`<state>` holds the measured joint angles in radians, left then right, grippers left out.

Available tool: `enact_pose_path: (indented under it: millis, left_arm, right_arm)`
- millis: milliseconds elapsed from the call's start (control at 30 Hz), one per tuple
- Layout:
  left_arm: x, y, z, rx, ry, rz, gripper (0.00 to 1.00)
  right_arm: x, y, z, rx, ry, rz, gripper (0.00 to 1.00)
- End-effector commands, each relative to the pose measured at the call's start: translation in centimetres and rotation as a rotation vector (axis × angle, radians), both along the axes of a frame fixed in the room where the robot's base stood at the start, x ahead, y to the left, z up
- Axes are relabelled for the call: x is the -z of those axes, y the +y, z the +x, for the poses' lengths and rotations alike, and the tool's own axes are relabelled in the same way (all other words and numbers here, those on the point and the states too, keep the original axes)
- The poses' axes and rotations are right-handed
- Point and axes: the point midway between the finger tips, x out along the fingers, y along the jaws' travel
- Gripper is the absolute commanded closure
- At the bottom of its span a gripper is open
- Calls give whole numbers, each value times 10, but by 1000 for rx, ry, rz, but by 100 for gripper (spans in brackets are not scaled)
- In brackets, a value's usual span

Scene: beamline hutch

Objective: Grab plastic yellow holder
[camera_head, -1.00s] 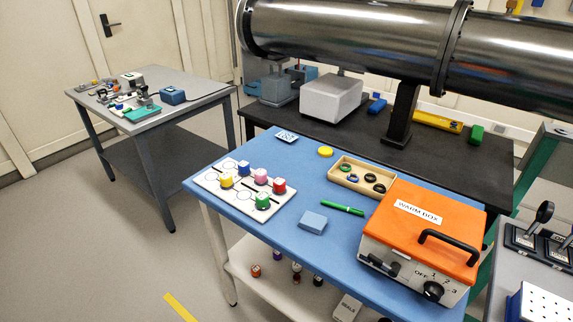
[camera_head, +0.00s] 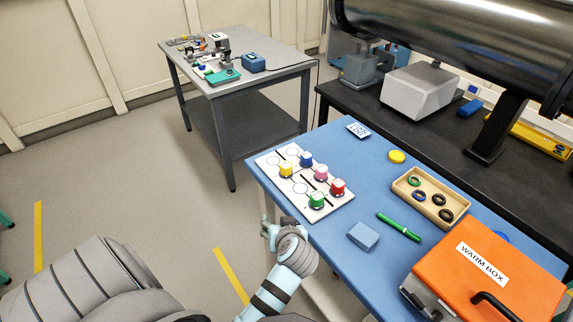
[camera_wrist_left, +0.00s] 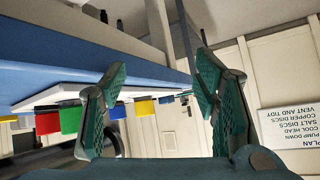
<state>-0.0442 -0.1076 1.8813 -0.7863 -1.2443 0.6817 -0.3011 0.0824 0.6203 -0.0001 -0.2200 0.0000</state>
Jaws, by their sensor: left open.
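The yellow holder (camera_head: 286,169) is a small yellow block with a pale top. It stands at the left of the white board (camera_head: 262,160) on the blue table, with a blue, a pink, a green and a red holder beside it. My left gripper (camera_head: 270,228) is open and empty by the table's front left edge, in front of the board and apart from the holders. In the left wrist view its fingers (camera_wrist_left: 160,75) are spread.
The blue table (camera_head: 290,208) also bears a blue block (camera_head: 363,236), a green pen (camera_head: 398,227), a tray of rings (camera_head: 430,190), a yellow disc (camera_head: 397,157) and an orange warm box (camera_head: 510,270). A grey table (camera_head: 284,66) stands behind.

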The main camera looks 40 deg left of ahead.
Motion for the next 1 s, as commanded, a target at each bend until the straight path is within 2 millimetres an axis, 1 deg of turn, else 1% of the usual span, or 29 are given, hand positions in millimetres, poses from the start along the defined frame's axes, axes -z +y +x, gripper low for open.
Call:
enact_pose_path:
  millis: [33, 67, 100, 200, 300, 333, 433, 600, 700, 833, 967, 1000]
  left_arm:
    - [-18, 3, 7, -44, -48, 7, 44]
    - [-22, 2, 20, -61, -82, 24, 44]
    - [-31, 1, 34, -83, -128, 43, 44]
    - [-51, -2, 63, -118, -226, 82, 44]
    - [-67, -6, 82, -131, -293, 108, 44]
    - [-69, -6, 87, -132, -306, 114, 44]
    - [-65, 5, 99, -134, -322, 124, 44]
    - [-45, 41, 124, -135, -322, 124, 44]
    - [-37, 55, 134, -135, -319, 121, 44]
    - [-37, 69, 142, -135, -318, 122, 44]
    - [-39, 93, 152, -135, -319, 123, 44]
    - [-34, 99, 157, -135, -319, 121, 44]
  right_arm:
    - [-3, 0, 0, 0, 0, 0, 60]
    - [-1, 0, 1, 0, -1, 0, 60]
    - [-1, 1, 1, 0, -1, 1, 60]
    - [0, 2, 0, 1, 1, 3, 60]
    - [1, 3, 0, 2, 1, 5, 60]
    - [2, 4, 0, 2, 1, 5, 60]
    - [10, 4, 0, 1, 0, 5, 60]
    - [34, 3, 0, 2, 0, 4, 60]
    - [43, 3, 0, 2, 0, 4, 60]
    - [46, 3, 0, 2, 0, 4, 60]
    - [49, 3, 1, 2, -1, 3, 60]
    - [57, 2, 1, 1, -1, 2, 60]
